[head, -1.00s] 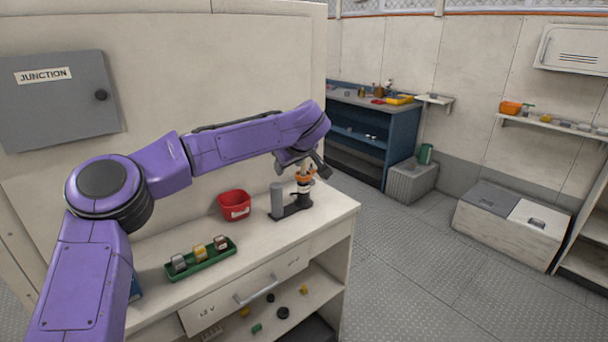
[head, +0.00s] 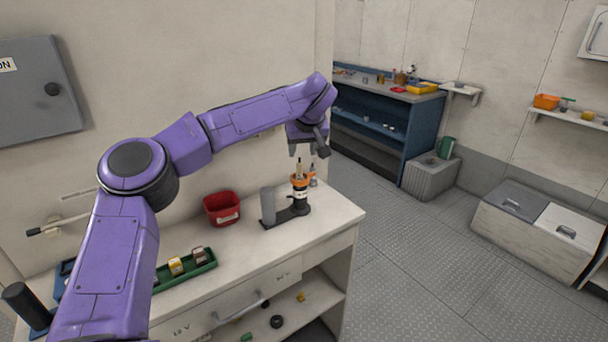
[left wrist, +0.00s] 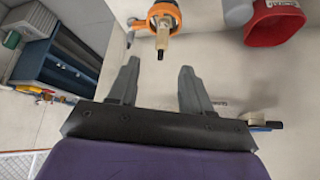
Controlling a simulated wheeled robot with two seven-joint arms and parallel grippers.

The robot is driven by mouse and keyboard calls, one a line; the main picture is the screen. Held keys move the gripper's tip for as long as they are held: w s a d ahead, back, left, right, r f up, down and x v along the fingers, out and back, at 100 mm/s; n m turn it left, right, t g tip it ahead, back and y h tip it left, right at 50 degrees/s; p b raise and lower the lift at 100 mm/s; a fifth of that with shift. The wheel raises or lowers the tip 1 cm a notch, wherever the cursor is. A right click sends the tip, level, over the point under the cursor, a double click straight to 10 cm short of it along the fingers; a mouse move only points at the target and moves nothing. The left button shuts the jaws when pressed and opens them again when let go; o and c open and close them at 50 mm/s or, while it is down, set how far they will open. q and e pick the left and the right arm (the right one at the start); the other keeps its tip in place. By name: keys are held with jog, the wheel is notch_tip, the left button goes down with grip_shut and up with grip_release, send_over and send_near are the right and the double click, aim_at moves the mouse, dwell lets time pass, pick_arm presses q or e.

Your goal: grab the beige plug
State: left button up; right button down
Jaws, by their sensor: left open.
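The beige plug (head: 299,168) stands upright in the orange ring (head: 301,180) of a dark stand on the white counter. In the left wrist view the beige plug (left wrist: 163,37) has a dark tip and shows beyond the fingertips, near the orange ring (left wrist: 177,16). My left gripper (head: 308,150) is above the plug in the head view and apart from it. In the left wrist view its two fingers (left wrist: 159,72) are spread with nothing between them. My right gripper is in neither view.
A grey post (head: 267,205) rises from the same stand, close to the plug. A red bin (head: 222,208) and a green tray (head: 203,266) with small blocks are on the counter to the left. The wall is behind; the counter's right end is mostly bare.

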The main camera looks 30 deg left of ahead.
aim_at(300, 160)
pick_arm(q)
jog(key=p+x, duration=0.1)
jog(key=x, duration=0.6)
jog(key=shift+w+a+f+p, duration=0.1)
jog(key=shift+a+f+p, duration=0.15)
jog(key=shift+p, duration=0.1)
jog(key=shift+d, duration=0.1)
grip_shut()
